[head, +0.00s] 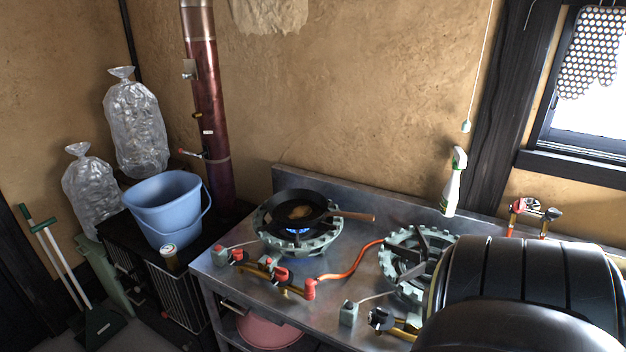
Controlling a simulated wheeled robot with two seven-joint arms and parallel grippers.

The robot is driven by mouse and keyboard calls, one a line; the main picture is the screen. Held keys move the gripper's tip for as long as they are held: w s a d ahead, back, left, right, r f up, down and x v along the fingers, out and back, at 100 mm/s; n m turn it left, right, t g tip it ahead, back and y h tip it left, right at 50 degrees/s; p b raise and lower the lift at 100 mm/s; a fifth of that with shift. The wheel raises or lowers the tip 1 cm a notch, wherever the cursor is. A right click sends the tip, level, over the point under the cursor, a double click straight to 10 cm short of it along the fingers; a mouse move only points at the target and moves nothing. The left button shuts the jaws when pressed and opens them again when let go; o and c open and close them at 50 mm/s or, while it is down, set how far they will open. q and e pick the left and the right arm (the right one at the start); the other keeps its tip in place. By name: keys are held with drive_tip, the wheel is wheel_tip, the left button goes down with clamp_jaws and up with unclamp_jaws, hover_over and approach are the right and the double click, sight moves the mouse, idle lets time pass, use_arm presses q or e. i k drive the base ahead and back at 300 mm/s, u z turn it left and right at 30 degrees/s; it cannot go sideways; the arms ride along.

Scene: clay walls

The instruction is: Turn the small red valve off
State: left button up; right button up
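Small red valve knobs sit on the brass gas pipe in front of the left burner: one (282,274) near the middle of the pipe and one (237,255) at its left end. Which of them is the small red valve I cannot tell. The left burner (328,243) has a blue flame (297,231) under a black frying pan (290,208) holding something brown. An orange hose (350,262) runs from the pipe's red right end towards the right burner (400,285). Neither gripper shows; a dark arm part of mine fills the lower right.
The steel counter (345,292) has bare room between the burners. A spray bottle (452,185) stands at the back. A red-hosed wall valve (527,206) is at right. A blue bucket (160,205) and dark red stovepipe (207,110) are at left.

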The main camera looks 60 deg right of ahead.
sight(237, 253)
drive_tip(key=z, duration=2.25)
drive_tip(key=k, duration=0.7)
drive_tip(key=u, duration=0.45)
drive_tip(key=i, duration=0.5)
drive_tip(key=z, duration=0.05)
